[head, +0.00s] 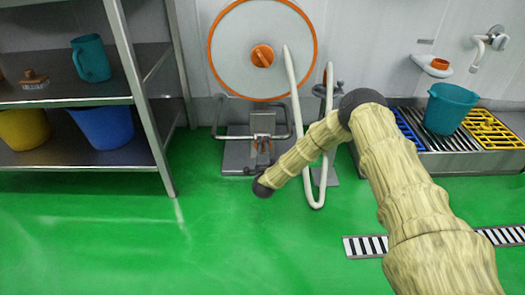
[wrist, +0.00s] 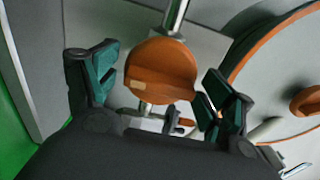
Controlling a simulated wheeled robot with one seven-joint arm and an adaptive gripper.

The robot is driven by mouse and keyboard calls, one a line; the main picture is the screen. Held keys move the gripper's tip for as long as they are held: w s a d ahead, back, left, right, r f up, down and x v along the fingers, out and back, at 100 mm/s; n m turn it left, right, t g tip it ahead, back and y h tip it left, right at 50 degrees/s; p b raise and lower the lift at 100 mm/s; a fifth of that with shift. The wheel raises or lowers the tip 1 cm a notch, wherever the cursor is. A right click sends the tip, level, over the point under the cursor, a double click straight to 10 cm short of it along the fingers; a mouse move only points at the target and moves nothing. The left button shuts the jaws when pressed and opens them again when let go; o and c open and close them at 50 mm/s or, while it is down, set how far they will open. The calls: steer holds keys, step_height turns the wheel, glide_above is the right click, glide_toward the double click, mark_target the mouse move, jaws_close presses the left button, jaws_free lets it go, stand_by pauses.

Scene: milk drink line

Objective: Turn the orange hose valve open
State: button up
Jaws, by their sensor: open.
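The orange hose valve (wrist: 150,72) is a round knob with a flat raised face and a small pale mark, in the middle of the wrist view. A metal pipe runs up from its top. My gripper (wrist: 162,86) is open, with one green-padded finger on each side of the knob. Gaps show between the knob and the left finger; the right finger is close to its edge, and I cannot tell if they touch. In the head view my arm's end is low before the wall bracket, and the fingers cannot be made out there.
A hose reel with an orange rim (head: 211,47) and orange hub (head: 262,55) hangs on the wall. A white hose (head: 316,200) loops down beside my arm. A metal shelf (head: 155,150) stands left. A teal bucket (head: 450,108) stands on the right grate. Green floor is clear at front left.

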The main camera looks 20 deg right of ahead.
steer(key=c, duration=0.9)
steer(key=shift+r+p, duration=0.15)
steer(key=shift+p, duration=0.25)
steer(key=n+p, duration=0.3)
steer(key=shift+a+r, duration=0.1)
steer(key=shift+r, duration=0.05)
steer(key=n+p, duration=0.5)
steer(key=n, duration=0.1)
steer(key=n+p, duration=0.2)
steer(key=n, duration=0.2)
steer(key=shift+n, duration=0.4)
steer(key=shift+f+n+p, duration=0.15)
steer(key=shift+n+p, duration=0.2)
steer(key=shift+n, duration=0.65)
steer(key=shift+f+n+p, duration=0.1)
steer(key=shift+n+p, duration=0.25)
steer(key=shift+n, duration=0.65)
